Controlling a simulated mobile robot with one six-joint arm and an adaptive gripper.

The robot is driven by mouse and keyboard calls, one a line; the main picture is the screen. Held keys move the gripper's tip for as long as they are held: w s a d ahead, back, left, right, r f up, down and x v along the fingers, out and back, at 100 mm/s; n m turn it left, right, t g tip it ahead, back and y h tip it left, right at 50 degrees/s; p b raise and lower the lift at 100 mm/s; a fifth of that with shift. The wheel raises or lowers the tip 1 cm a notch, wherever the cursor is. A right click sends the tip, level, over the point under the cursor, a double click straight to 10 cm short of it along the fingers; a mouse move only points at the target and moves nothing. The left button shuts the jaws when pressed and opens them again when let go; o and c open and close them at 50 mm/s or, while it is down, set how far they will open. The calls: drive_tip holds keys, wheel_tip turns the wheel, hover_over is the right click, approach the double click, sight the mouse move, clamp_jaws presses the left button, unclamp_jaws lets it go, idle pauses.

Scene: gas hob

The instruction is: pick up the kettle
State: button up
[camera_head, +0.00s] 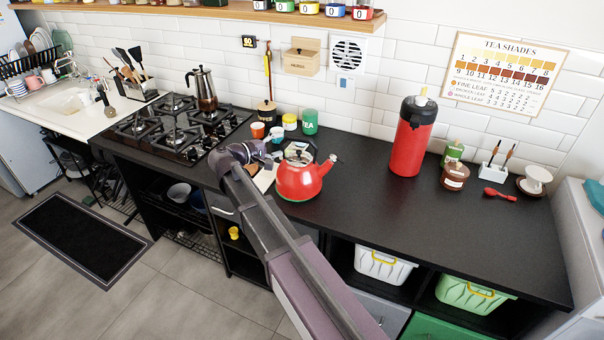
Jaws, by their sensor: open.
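The red kettle (299,184) stands upright on the black counter (350,205), right of the gas hob. It has a dark handle arching over its top and a spout pointing right. My gripper (273,157) is open, close to the kettle's upper left side near the handle. Whether a finger touches the handle, I cannot tell. My arm comes up from the lower right and hides part of the counter's front edge left of the kettle.
Small orange (257,131) and white-blue (277,134) cups, a yellow-lidded jar (289,121) and a green tin (310,122) stand behind the kettle. The hob (178,127) with a moka pot (204,90) is left. A red flask (411,140) stands right, with clear counter between.

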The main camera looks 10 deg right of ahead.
sight(295, 140)
drive_tip(key=shift+x, duration=1.65)
drive_tip(key=shift+d, duration=0.1)
drive_tip(key=shift+b+x, duration=0.65)
drive_tip(key=shift+x, duration=1.85)
drive_tip(key=shift+w+f, duration=0.1)
clamp_jaws()
